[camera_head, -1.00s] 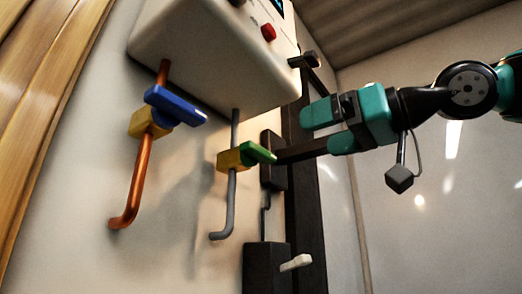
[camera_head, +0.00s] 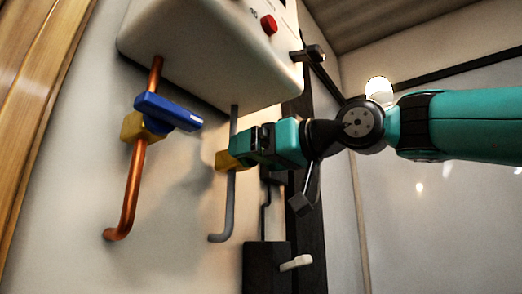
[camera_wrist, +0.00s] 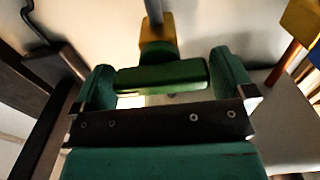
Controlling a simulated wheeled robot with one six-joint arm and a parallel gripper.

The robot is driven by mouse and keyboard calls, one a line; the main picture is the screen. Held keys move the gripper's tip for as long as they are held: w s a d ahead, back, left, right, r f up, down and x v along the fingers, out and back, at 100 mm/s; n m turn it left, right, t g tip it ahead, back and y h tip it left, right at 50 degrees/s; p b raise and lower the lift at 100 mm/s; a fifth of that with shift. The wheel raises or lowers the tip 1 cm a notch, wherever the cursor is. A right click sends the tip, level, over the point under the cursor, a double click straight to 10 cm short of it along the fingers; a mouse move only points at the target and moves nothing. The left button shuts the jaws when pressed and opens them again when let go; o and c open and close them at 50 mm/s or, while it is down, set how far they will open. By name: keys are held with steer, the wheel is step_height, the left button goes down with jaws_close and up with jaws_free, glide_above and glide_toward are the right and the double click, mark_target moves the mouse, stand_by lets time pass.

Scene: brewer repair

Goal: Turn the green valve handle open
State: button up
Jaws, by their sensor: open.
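The green valve handle (camera_wrist: 162,76) lies crosswise between the two fingers of my gripper in the wrist view. My gripper (camera_wrist: 165,82) is open, with a finger at each end of the handle; a small gap shows by the left finger, and I cannot tell if the right one touches. The handle sits on a yellow valve body (camera_wrist: 158,35) on a grey pipe (camera_head: 230,205). In the head view my gripper (camera_head: 240,146) is at this valve and hides the handle; part of the yellow body (camera_head: 224,161) shows beside it.
A blue valve handle (camera_head: 168,111) on a copper pipe (camera_head: 131,195) is to the left. The white brewer box (camera_head: 205,50) with a red button (camera_head: 268,25) hangs just above. A dark box with a pale lever (camera_head: 295,263) is below right.

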steer(key=c, duration=0.6)
steer(key=shift+c, duration=0.2)
steer(key=shift+n, duration=0.3)
steer(key=n+b, duration=0.2)
steer(key=n, duration=0.1)
steer(key=shift+f, duration=0.15)
steer(key=n+b, duration=0.3)
steer(key=n, duration=0.2)
steer(key=n+b, duration=0.1)
steer(key=n, duration=0.3)
steer(key=shift+n, duration=0.4)
steer(key=shift+n+b, duration=0.65)
steer(key=shift+n, duration=1.65)
